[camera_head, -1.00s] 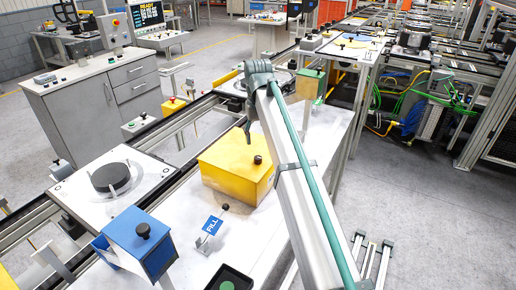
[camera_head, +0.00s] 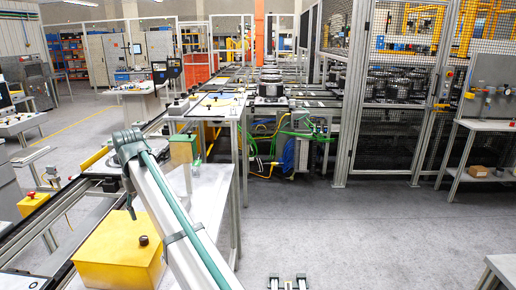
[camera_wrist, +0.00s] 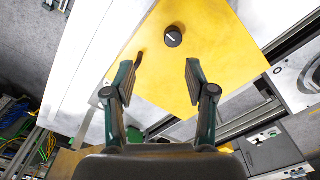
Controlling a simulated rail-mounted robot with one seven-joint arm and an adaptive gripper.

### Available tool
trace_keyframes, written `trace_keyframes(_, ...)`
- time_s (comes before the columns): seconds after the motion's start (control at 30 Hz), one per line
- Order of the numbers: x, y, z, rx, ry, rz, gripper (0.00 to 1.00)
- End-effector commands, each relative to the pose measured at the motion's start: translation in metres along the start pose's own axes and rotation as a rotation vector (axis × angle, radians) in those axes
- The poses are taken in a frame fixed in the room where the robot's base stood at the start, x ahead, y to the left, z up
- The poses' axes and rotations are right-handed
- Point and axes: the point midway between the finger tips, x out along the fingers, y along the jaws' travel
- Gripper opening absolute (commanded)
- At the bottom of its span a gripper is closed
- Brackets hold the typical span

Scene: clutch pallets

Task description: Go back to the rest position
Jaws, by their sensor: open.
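In the wrist view my gripper (camera_wrist: 158,85) is open and empty, with its two dark fingers apart over a yellow box. The yellow box (camera_wrist: 200,55) has a black knob (camera_wrist: 173,37) on its top, ahead of the fingertips. In the head view the yellow box (camera_head: 115,258) stands at the lower left, and my arm reaches across beside it. The gripper fingers are mostly hidden behind the arm in that view; whether they touch the box cannot be told.
Fenced cells (camera_head: 405,120) and a bench (camera_head: 490,128) stand at the right. The grey floor (camera_head: 340,225) in the middle right is mostly clear.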

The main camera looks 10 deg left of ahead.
Motion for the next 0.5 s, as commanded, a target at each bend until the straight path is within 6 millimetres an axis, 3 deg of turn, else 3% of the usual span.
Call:
trace_keyframes(0.27, 0.112, 0.117, 0.060, 0.154, -0.005, 0.000, 0.55)
trace_keyframes(0.5, 0.211, 0.219, 0.144, 0.315, -0.004, 0.000, 0.55)
